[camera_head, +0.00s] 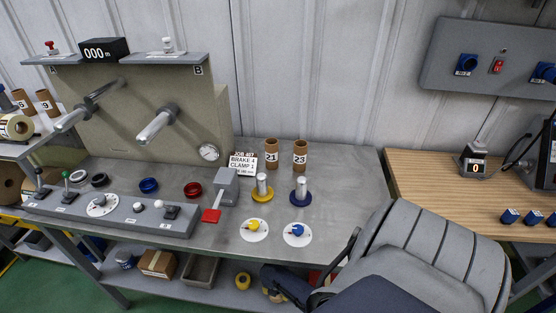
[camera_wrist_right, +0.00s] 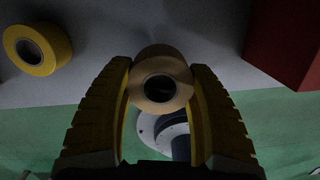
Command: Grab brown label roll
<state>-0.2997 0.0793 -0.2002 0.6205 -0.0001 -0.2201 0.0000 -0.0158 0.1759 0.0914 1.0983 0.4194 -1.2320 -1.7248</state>
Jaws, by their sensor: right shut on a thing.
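In the right wrist view, my right gripper (camera_wrist_right: 162,72) has its two yellow ribbed fingers shut on a tan-brown label roll (camera_wrist_right: 161,60). The fingers press on its left and right sides, and its dark core hole faces the camera. The roll is at a grey surface's edge, with green floor below; I cannot tell whether it touches the surface. In the head view the roll and right gripper are not clearly made out near the lower shelf. My left gripper is not in view.
A yellow roll (camera_wrist_right: 37,49) lies left of the gripper, and a red box (camera_wrist_right: 284,43) stands to the right. In the head view, a grey chair (camera_head: 430,240) blocks the front right of the grey bench (camera_head: 335,165). A cardboard box (camera_head: 157,263) sits on the lower shelf.

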